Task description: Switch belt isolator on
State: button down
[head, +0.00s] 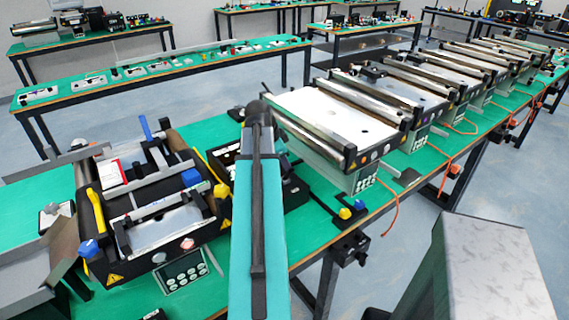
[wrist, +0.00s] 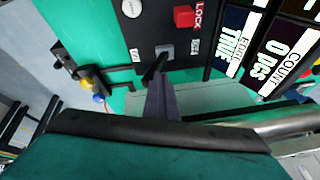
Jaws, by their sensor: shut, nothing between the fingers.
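In the wrist view a black panel carries a small grey switch (wrist: 165,50) with a small white label on each side, likely the belt isolator. The label text is too small to read surely, and I cannot tell the switch position. My gripper (wrist: 157,74) is shut and empty. Its dark fingertips are just below the switch in the picture, very close to it; I cannot tell whether they touch. A red block (wrist: 184,16) marked LOCK and a round white knob (wrist: 132,8) are on the same panel. In the head view my arm hides the gripper and the switch.
Displays (wrist: 270,45) reading COUNT and EDGE stand beside the panel. Yellow and blue knobs (wrist: 88,84) lie to its left. In the head view, a mini conveyor (head: 335,122) stands right of my arm and another machine (head: 150,215) left, on the green bench (head: 25,215).

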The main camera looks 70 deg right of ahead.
jog(key=shift+a, duration=0.25)
jog(key=p+v, duration=0.6)
jog(key=v, duration=0.4)
jog(key=shift+s, duration=0.35)
jog(key=shift+f, duration=0.1)
